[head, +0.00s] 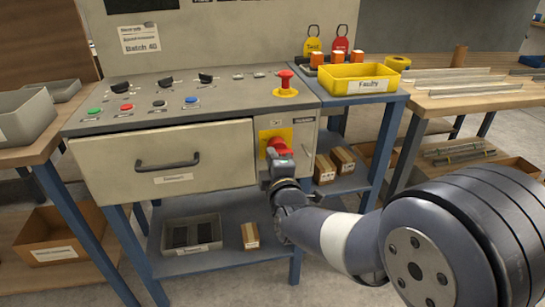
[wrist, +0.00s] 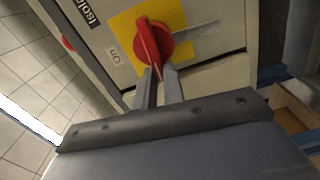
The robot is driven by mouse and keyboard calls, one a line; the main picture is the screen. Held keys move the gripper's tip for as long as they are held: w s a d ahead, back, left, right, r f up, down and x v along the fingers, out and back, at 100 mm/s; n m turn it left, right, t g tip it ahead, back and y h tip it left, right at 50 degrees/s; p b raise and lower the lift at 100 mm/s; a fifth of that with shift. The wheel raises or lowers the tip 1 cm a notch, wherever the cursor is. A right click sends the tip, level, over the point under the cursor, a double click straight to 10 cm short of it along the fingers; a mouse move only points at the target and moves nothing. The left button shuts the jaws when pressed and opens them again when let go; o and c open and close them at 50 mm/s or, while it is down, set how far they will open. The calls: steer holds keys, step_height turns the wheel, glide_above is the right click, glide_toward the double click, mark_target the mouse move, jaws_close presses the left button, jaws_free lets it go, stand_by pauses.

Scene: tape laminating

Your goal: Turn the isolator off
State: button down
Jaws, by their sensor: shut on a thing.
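The isolator is a red rotary handle (wrist: 150,38) on a yellow plate (wrist: 122,28), on the front of the grey cabinet. The handle also shows in the head view (head: 279,145), right of the drawer and partly hidden by my gripper. My gripper (wrist: 157,72) is shut on the lower end of the handle, one finger on each side. In the head view my gripper (head: 279,158) reaches the handle from the front. A small "On" label (wrist: 115,56) is beside the yellow plate.
A closed drawer (head: 125,170) with a dark handle is left of the isolator. A red emergency-stop button (head: 286,80) and several knobs sit on the panel above. A blue-framed shelf with cardboard boxes (head: 343,158) and a yellow "Faulty" tray (head: 340,83) stands close on the right.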

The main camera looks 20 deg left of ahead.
steer(key=shift+f+n, duration=0.15)
steer(key=shift+n, duration=0.35)
steer(key=c, duration=1.5)
jaws_free()
steer(key=p+v, duration=0.1)
steer(key=v, duration=1)
steer(key=shift+w+f, duration=0.1)
